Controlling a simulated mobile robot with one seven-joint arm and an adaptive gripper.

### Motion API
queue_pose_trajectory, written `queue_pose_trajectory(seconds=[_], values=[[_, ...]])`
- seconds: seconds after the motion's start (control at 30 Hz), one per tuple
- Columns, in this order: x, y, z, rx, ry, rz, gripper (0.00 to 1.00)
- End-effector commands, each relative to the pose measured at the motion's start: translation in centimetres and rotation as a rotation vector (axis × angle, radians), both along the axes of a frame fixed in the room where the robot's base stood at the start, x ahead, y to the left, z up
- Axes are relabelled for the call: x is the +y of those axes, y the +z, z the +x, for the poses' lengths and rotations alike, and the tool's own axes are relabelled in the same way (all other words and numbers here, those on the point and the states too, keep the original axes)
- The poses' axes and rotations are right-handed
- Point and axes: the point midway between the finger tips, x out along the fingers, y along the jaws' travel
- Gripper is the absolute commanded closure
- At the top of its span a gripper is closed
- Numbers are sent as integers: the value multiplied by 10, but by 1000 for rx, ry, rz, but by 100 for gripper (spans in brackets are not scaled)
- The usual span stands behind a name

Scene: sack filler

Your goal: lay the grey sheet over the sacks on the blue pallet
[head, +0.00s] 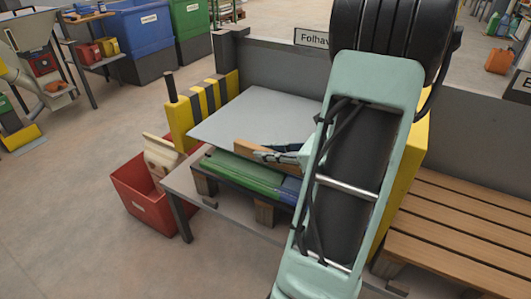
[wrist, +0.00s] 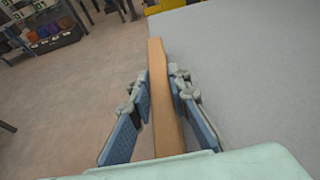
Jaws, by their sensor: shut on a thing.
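The grey sheet (head: 262,112) is flat and roughly level above the sacks, with a wooden bar (head: 251,147) along its near edge. A green sack (head: 243,174) and a blue sack (head: 291,187) show under that edge. They lie on a low pallet whose visible blocks (head: 265,211) look brown. My gripper (head: 286,153) is shut on the wooden bar. In the wrist view the bar (wrist: 165,110) stands between the fingers (wrist: 162,80), with the sheet (wrist: 255,80) on its right. My arm hides the sheet's right end. I cannot tell whether the sheet touches the sacks.
A red bin (head: 140,198) holding a pale sack is at the left. A slatted wooden pallet (head: 460,225) is at the right.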

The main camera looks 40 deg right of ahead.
Motion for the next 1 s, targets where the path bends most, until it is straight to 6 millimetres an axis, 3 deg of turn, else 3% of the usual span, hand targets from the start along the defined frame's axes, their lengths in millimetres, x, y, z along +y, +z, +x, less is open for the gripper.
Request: queue_pose_trajectory(seconds=[0.33,0.37,0.53,0.83,1.0], values=[[-1,-1,1,-2,1,-1,100],[-1,-1,1,-2,1,-1,80],[-1,-1,1,-1,1,-2,63],[-1,0,0,1,0,-1,63],[-1,16,1,-2,1,-6,63]])
